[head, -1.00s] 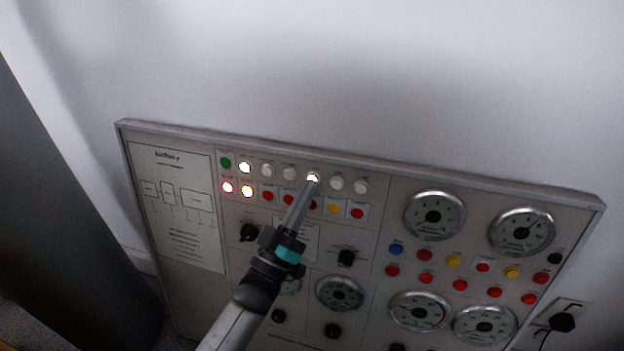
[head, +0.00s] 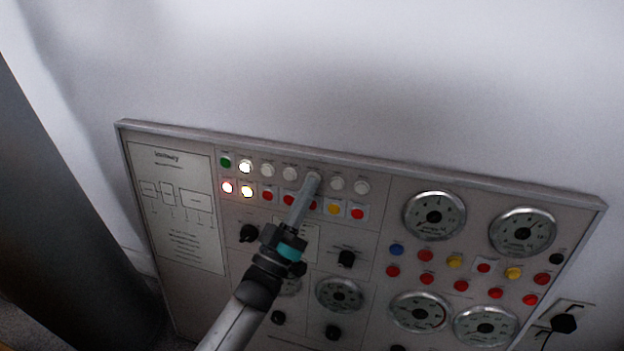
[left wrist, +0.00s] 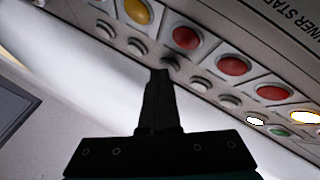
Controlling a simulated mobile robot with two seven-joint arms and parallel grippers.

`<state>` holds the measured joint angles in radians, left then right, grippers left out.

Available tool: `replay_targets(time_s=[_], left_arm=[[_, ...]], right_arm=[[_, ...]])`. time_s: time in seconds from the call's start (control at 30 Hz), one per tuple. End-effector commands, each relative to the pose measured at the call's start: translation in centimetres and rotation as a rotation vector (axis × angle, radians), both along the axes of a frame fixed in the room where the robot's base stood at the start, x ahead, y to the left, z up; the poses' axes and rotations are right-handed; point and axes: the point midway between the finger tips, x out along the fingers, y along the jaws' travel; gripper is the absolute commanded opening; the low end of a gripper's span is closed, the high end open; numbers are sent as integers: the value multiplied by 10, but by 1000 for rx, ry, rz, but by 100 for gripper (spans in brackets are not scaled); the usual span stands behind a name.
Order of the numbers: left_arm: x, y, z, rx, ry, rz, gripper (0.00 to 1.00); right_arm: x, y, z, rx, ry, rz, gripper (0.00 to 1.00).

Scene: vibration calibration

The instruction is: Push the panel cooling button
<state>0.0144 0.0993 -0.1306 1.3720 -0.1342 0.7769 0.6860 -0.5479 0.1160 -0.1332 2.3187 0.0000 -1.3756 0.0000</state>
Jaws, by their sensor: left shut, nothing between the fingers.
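The control panel (head: 320,150) leans against the wall, with a top row of a green and several white buttons and a mostly red row below. My left gripper (head: 312,182) is shut and empty, its tip at a white button (head: 315,176) in the top row and covering part of it. That button is unlit. In the left wrist view the closed fingers (left wrist: 160,76) end at or just short of a white button (left wrist: 171,62); I cannot tell if they touch. The button labels are too small to read, so I cannot tell which is panel cooling. My right gripper is not in view.
Lit buttons glow at the left of the rows: a white one (head: 245,167), a yellowish one (head: 247,190) and a red one (head: 227,187). Round gauges (head: 434,215) and black knobs (head: 346,259) fill the lower and right parts. The wall above is bare.

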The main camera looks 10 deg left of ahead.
Motion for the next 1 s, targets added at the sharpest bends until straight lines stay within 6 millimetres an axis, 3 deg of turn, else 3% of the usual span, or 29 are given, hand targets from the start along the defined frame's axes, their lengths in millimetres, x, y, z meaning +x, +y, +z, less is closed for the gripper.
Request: replay_targets(time_s=[0.77, 1.0], left_arm=[[-18, 0, 3, 1, 2, 0, 0], [-39, 1, 10, -1, 3, 0, 0]], right_arm=[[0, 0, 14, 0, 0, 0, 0], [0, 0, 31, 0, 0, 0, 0]])
